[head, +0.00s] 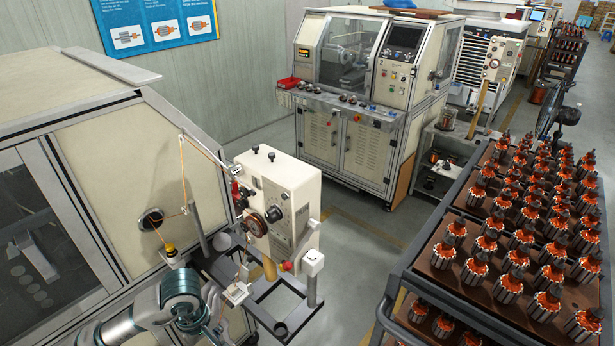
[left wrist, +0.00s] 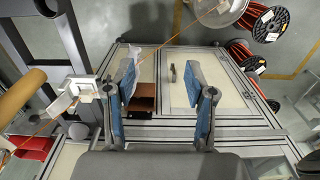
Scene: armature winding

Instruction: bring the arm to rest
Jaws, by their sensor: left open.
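My left arm (head: 182,297) comes in low at the left of the head view, beside the winding machine (head: 282,200). Its gripper is hard to make out there. In the left wrist view my left gripper (left wrist: 160,76) is open, with two blue finger pads apart. I see nothing held between them. A frame with pale panels (left wrist: 235,82) lies beyond the fingers. A thin copper-coloured wire runs behind the left finger, past a white fixture (left wrist: 82,96). My right gripper is not in view.
A cart (head: 408,262) with several copper-wound armatures (head: 515,262) stands at the right. A large cabinet machine (head: 85,180) fills the left side. Another machine (head: 350,140) stands at the back. Floor (head: 350,285) is clear between the winder and the cart. Wire spools (left wrist: 270,22) show in the left wrist view.

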